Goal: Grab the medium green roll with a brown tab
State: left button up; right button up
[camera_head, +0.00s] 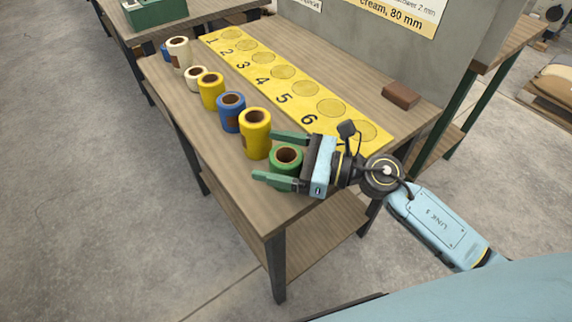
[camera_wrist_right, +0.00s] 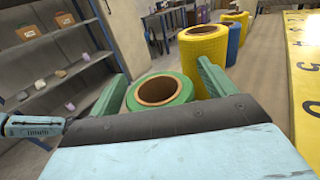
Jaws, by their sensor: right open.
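The green roll (camera_head: 278,162) stands upright on the wooden table near its front end, with a brown core showing at its top. No brown tab shows on its visible side. My right gripper (camera_head: 266,155) is open, with one green finger on each side of the roll. The roll also shows in the right wrist view (camera_wrist_right: 183,97), between the two fingers (camera_wrist_right: 162,75) and close to the palm. The gripper hides the roll's lower part there. I cannot tell if either finger touches it. My left gripper is not in view.
A tall yellow roll (camera_head: 257,145) stands close beyond the far finger. A blue roll (camera_head: 231,116), another yellow roll (camera_head: 211,95) and cream rolls continue the row. A yellow numbered strip (camera_head: 262,88) lies alongside. A brown block (camera_head: 400,96) lies near the grey panel (camera_head: 440,60).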

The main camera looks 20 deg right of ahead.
jog(key=c, duration=1.1)
jog(key=shift+r, duration=0.1)
